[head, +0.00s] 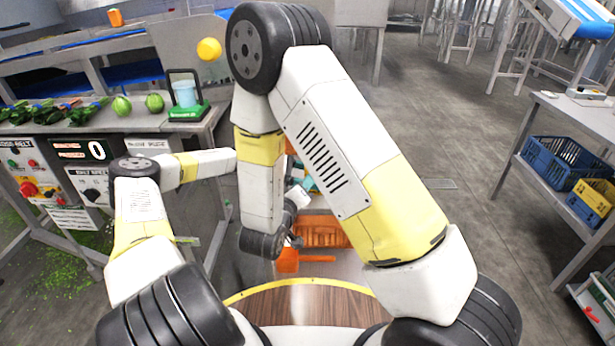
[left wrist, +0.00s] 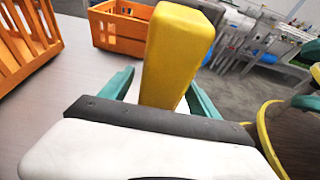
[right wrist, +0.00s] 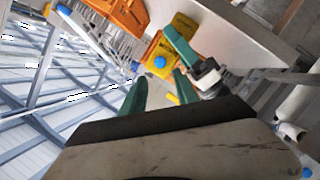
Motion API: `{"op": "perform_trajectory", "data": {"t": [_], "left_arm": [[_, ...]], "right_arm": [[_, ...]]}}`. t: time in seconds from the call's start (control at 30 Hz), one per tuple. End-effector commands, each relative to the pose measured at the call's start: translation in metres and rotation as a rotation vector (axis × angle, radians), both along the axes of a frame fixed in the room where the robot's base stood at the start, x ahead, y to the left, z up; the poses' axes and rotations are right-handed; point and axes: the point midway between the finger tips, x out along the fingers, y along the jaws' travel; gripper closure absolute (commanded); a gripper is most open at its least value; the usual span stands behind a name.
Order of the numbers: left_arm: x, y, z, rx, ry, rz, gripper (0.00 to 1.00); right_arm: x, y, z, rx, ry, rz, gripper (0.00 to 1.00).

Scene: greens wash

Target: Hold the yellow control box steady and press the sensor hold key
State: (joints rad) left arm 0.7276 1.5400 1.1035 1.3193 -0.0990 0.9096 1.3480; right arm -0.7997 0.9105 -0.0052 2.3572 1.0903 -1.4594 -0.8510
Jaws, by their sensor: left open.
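The yellow control box (left wrist: 172,58) stands between the two teal fingers of my left gripper (left wrist: 160,80) in the left wrist view. Those fingers are apart, one at each side of it; I cannot tell if they touch it. In the right wrist view the box (right wrist: 166,47) shows a face with dark lettering and a round blue key (right wrist: 160,62). My right gripper (right wrist: 160,78) is open and empty, its fingers pointing toward that face. I cannot tell the gap to the key. In the head view my right arm largely hides the box and the left gripper.
Orange crates (left wrist: 122,28) stand on the grey table beside the box. A round wooden top with a yellow rim (head: 310,303) is near my base. At left is a belt station with a control panel (head: 60,170) and greens. A shelf with blue crates (head: 552,160) stands right.

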Motion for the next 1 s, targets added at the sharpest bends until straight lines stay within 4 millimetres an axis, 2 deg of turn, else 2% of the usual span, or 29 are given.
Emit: {"op": "perform_trajectory", "data": {"t": [0.2, 0.57, 0.6, 0.8, 1.0], "left_arm": [[-0.0001, -0.0003, 0.0001, 0.000, 0.000, 0.000, 0.29], [-0.0001, 0.0000, 0.0001, 0.000, 0.000, 0.000, 1.00], [-0.0001, 0.0000, 0.0001, 0.000, 0.000, 0.000, 1.00], [-0.0001, 0.0000, 0.0001, 0.000, 0.000, 0.000, 1.00], [-0.0001, 0.0001, 0.0001, 0.000, 0.000, 0.000, 1.00]], "right_arm": [[0.0000, 0.0000, 0.0000, 0.000, 0.000, 0.000, 0.64], [0.0000, 0.0001, 0.0001, 0.000, 0.000, 0.000, 0.64], [0.0000, 0.0001, 0.0001, 0.000, 0.000, 0.000, 0.64], [0.0000, 0.0000, 0.0000, 0.000, 0.000, 0.000, 1.00], [0.0000, 0.0000, 0.0000, 0.000, 0.000, 0.000, 1.00]]}}
